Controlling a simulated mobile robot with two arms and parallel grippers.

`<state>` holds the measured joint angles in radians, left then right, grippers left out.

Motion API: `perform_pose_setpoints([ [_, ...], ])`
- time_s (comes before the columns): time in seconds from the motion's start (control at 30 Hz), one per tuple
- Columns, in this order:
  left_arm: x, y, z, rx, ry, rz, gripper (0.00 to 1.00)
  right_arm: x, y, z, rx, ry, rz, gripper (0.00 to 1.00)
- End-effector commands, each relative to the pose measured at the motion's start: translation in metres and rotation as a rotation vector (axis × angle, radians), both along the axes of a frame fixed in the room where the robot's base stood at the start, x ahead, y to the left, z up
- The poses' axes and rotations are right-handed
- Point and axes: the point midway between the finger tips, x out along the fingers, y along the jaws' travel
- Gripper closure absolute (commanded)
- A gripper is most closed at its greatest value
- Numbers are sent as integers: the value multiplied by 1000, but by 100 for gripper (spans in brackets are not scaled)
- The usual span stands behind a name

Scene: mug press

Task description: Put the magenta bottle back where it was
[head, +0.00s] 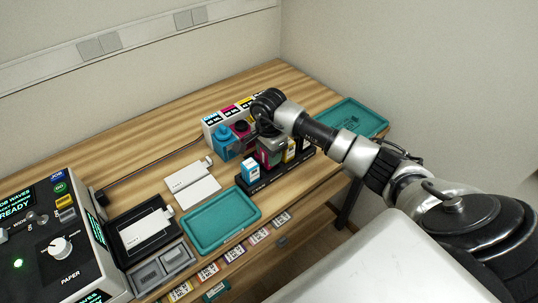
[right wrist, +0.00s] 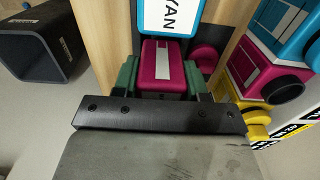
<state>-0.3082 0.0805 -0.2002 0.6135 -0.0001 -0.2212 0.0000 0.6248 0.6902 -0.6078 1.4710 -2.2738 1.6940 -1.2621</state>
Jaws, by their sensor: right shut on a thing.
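The magenta bottle (right wrist: 163,68) shows between the green finger pads of my right gripper (right wrist: 165,82) in the right wrist view. My right gripper is shut on it. In the head view the right gripper (head: 271,147) is over the black bottle rack (head: 262,183), and a little magenta (head: 265,158) shows beneath it. The cyan bottle (head: 250,169) stands at the rack's left end, close beside; it also shows in the right wrist view (right wrist: 170,16). The bottle's lower end is hidden, so I cannot tell whether it touches the rack. My left gripper is not in view.
Coloured ink tanks (head: 222,142) stand behind the rack. A yellow bottle (head: 289,152) stands to the right in the rack. A teal tray (head: 222,219) lies in front left, another teal tray (head: 354,117) at the right. A white-and-black machine (head: 62,247) stands far left.

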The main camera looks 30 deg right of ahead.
Motion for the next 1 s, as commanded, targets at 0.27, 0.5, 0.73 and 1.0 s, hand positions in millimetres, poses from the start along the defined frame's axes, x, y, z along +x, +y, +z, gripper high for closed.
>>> perform_pose_setpoints([
  [0.27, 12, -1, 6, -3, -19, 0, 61, 0, 0, -17, 0, -2, 1, 90],
  [0.5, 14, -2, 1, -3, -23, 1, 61, 0, 0, -22, 1, -2, 0, 56],
  [0.73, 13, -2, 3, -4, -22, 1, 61, 0, 0, -20, 1, -1, 0, 32],
  [1.0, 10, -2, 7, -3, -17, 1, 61, 0, 0, -16, 2, -1, 0, 32],
])
